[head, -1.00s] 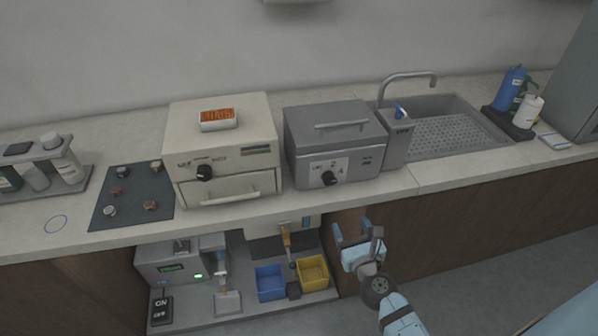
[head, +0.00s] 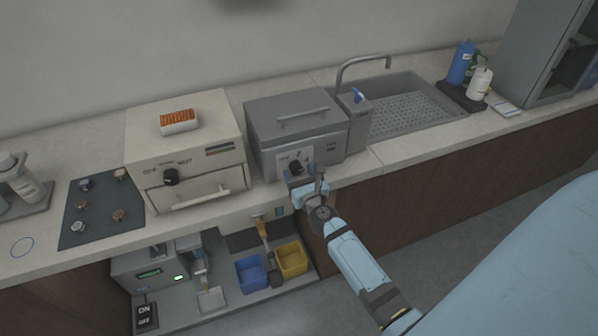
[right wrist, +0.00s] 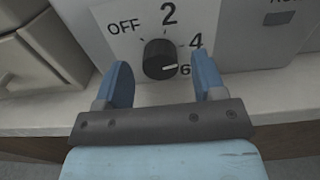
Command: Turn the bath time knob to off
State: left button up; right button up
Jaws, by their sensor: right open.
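The bath time knob (head: 295,167) is a black round dial on the front of the grey lidded bath (head: 300,128). In the right wrist view the knob (right wrist: 160,58) sits on a pale plate marked OFF, 2, 4 and 6. Its white pointer line aims right, at or close to the 6. My right gripper (head: 308,182) is open in front of the knob. Its two blue fingers (right wrist: 162,66) stand on either side of the knob with gaps, not seen touching it. My left gripper is not in view.
The cream oven (head: 186,148) with a black knob and drawer handle stands left of the bath. A sink (head: 408,105) with a tap is to the right. The counter edge runs below the knob. Blue (head: 250,273) and yellow (head: 291,259) bins sit on the shelf beneath.

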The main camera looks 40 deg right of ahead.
jog(key=shift+w, duration=0.25)
jog(key=c, duration=0.9)
